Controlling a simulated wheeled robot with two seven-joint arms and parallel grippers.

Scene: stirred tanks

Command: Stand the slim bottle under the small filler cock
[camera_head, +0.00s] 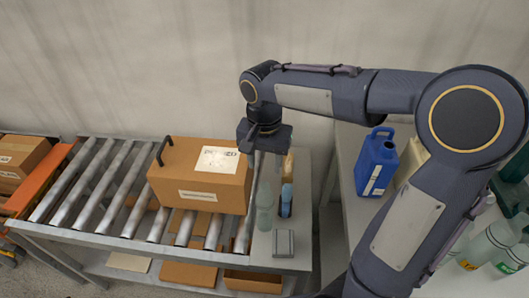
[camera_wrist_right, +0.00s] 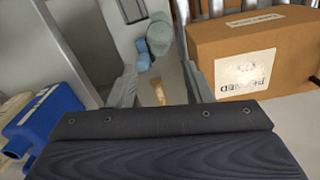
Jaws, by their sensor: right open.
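A pale, see-through bottle (camera_head: 264,212) stands upright on the grey end plate of the conveyor. It also shows in the wrist view (camera_wrist_right: 158,42), beyond my open fingers. A smaller blue bottle (camera_head: 286,203) stands close to its right and shows in the wrist view (camera_wrist_right: 143,61). I cannot tell for certain which one is the slim bottle. My right gripper (camera_head: 265,157) points down behind the bottles, above the end plate; its fingers are open and empty in the wrist view (camera_wrist_right: 160,88). No filler cock can be made out. My left gripper is out of view.
A cardboard box (camera_head: 198,190) lies on the rollers left of the bottles. A grey block (camera_head: 284,243) sits in front of them, and a tan item (camera_head: 289,163) behind. A blue canister (camera_head: 377,163) stands on the right bench; several clear bottles (camera_head: 485,249) stand at far right.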

